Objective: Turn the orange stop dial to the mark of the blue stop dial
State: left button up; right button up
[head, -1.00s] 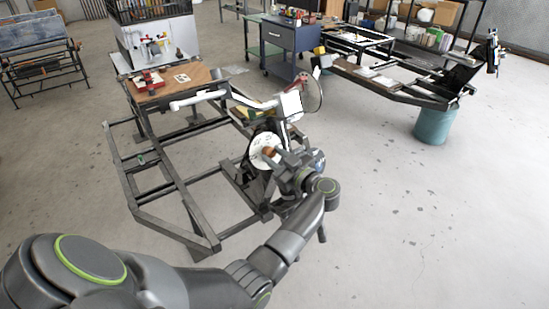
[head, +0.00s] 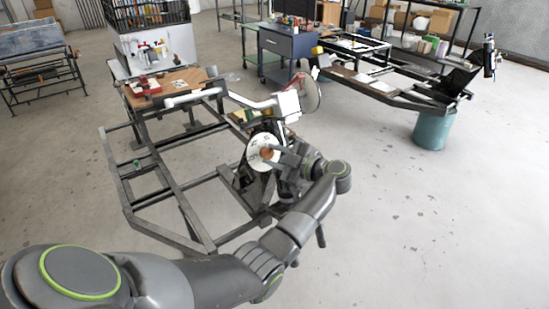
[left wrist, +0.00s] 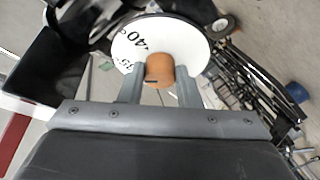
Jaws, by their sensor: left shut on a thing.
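The orange stop dial (head: 267,153) is a small orange-brown knob in front of a white round scale disc (head: 254,160). In the left wrist view the knob (left wrist: 159,71) sits below the centre of the disc (left wrist: 185,38), which shows "40°" and part of another number. My left gripper (head: 277,152) is shut on the knob, one finger on each side of it. In the left wrist view a small dark line shows at the knob's lower edge. I cannot make out a blue stop dial. My right gripper is not in view.
A dark metal frame (head: 180,190) surrounds the left side of the dial stand. A white bar (head: 255,102) and a clear round disc (head: 308,92) rise above the dial. A blue round thing (left wrist: 297,92) lies at the right of the left wrist view. The floor to the right is open.

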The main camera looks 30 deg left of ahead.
pick_arm(q)
jog(key=shift+f, duration=0.1)
dwell(0.3)
jog(key=o, duration=1)
jog(key=shift+c, duration=0.2)
jog(key=shift+d, duration=0.1)
jog(key=s+d+r+b, duration=0.1)
jog(key=d+r+b, duration=0.1)
jog(key=d, duration=1.5)
jog(key=shift+s+b, duration=0.25)
jog(key=shift+b, duration=0.1)
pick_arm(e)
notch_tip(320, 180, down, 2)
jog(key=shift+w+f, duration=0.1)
